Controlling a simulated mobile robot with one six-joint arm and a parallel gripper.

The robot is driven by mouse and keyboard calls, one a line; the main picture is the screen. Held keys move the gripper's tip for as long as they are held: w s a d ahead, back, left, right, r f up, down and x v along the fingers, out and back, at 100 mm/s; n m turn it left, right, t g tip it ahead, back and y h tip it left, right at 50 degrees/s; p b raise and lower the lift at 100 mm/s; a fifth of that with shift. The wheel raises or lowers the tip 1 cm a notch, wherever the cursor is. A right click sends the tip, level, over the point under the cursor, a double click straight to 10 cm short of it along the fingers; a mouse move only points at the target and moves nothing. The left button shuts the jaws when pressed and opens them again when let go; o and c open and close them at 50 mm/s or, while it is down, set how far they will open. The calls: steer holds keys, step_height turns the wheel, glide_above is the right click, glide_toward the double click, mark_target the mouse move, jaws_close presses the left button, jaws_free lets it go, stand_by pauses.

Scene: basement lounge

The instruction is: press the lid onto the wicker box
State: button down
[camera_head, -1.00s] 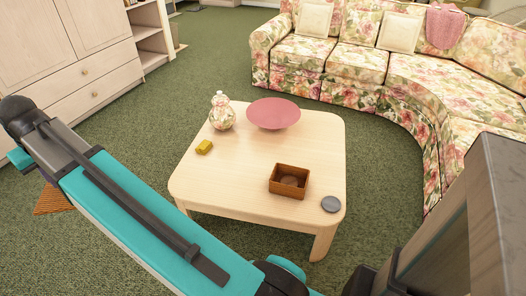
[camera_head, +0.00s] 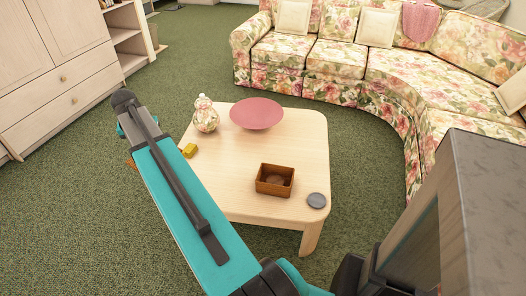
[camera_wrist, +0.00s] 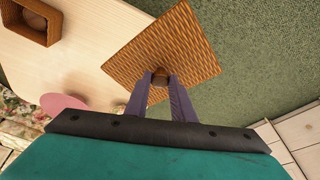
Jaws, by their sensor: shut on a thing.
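The open wicker box (camera_head: 275,180) is brown and square and stands upright on the pale wooden table, near its front right part. Its inside shows, with a round dark spot at the bottom. The box also shows at the upper left of the wrist view (camera_wrist: 30,18). The square woven lid (camera_wrist: 190,40) is in the wrist view, with my gripper (camera_wrist: 160,78) shut on its small knob. The lid is apart from the box. In the head view my arm hides the gripper and most of the lid; only an orange-brown sliver shows beside the arm.
On the table (camera_head: 310,150) stand a floral jar (camera_head: 206,114), a pink bowl (camera_head: 257,113), a small yellow object (camera_head: 190,150) and a grey disc (camera_head: 317,200) close to the box. A floral sofa (camera_head: 340,65) is behind; a pale cabinet (camera_head: 60,75) is at left.

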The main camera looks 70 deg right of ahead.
steer(key=s+d+f+m+g+p, duration=0.1)
steer(key=s+d+f+m, duration=0.3)
steer(key=s+d, duration=0.6)
steer(key=s+d+f+m+g+p, duration=0.1)
steer(key=s+d+f+m, duration=0.4)
steer(key=s+d, duration=0.5)
steer(key=s+d+f+m+g+p, duration=0.1)
steer(key=s+d+f+m, duration=0.3)
steer(key=s+d, duration=0.6)
steer(key=s+f+p, duration=0.1)
steer(key=s+f, duration=0.1)
steer(key=s, duration=0.6)
steer(key=shift+d+m+g, duration=0.3)
steer(key=shift+m+g, duration=0.1)
steer(key=shift+w+a, duration=0.1)
steer(key=shift+w, duration=0.05)
step_height(320, 180, down, 7)
steer(key=b, duration=0.3)
steer(key=shift+r+b, duration=0.15)
steer(key=shift+b, duration=0.2)
steer(key=shift+f+b, duration=0.75)
steer(key=shift+f, duration=0.2)
stand_by(1.1)
stand_by(0.4)
steer(key=c, duration=1.4)
jaws_free()
